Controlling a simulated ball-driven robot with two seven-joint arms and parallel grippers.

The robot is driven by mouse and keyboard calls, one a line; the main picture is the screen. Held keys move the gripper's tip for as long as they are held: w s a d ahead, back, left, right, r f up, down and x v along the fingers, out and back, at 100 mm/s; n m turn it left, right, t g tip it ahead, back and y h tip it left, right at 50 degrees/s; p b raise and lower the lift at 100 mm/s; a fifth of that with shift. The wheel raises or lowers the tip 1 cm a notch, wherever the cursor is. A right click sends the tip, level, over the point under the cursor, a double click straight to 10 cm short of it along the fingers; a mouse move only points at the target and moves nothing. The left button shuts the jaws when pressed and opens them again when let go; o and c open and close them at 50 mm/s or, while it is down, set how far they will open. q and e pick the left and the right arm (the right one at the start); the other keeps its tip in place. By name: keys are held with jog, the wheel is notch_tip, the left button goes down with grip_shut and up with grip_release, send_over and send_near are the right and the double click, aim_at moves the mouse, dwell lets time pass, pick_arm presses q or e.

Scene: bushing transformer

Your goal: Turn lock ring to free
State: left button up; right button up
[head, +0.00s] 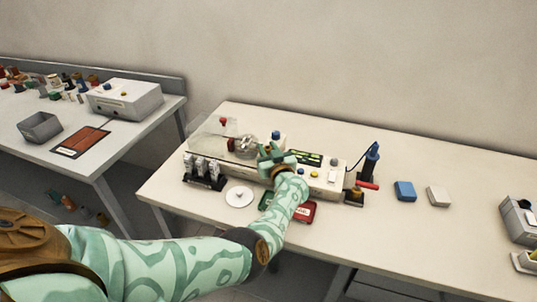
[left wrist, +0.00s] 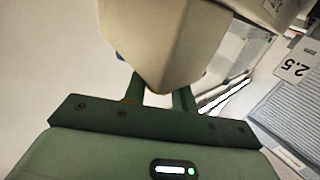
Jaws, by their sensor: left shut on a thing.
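The bench apparatus (head: 315,176) is a long pale unit with knobs and a green display. My left gripper (head: 272,157) is at its middle, beside a shiny round metal part (head: 246,145). In the left wrist view, the dark green fingers of my left gripper (left wrist: 160,97) are shut on a pale, angular part (left wrist: 160,45) that fills the space ahead and hides their tips. I cannot tell whether this part is the lock ring, and I cannot pick out the ring elsewhere. My right gripper is not in view.
A white disc (head: 239,196), a black rack with several pale pieces (head: 204,173) and a red tray (head: 302,211) lie in front. A dark upright tool (head: 371,160), a blue block (head: 404,191) and a white block (head: 438,196) are to the right.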

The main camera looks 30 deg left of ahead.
pick_arm(q)
jog(key=shift+f+n+g+y+b, duration=0.1)
jog(key=shift+n+g+y+b, duration=0.4)
jog(key=shift+n+g+b, duration=0.25)
jog(key=shift+g, duration=0.35)
jog(key=o, duration=1)
jog(key=shift+w, duration=0.1)
jog(key=shift+c, duration=0.2)
